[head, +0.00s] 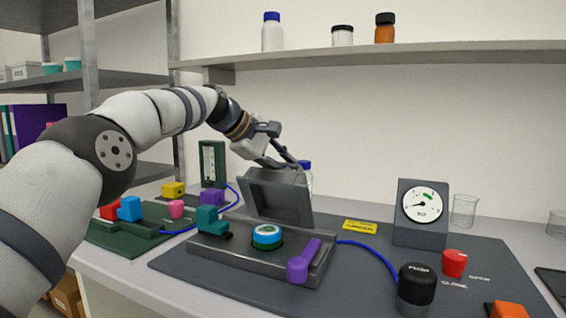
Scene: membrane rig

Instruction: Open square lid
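My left gripper (284,161) is at the lid's upper edge, coming over from behind and above. Its fingertips are partly hidden by the lid, so I cannot tell whether they grip it or only touch it. My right gripper is not in view.
A purple handle (304,263) and a teal block (209,221) sit on the base. A gauge (421,213), black knob (416,284) and red knob (454,263) stand to the right. A blue tube (372,250) crosses the mat. A green tray (120,235) is at the left.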

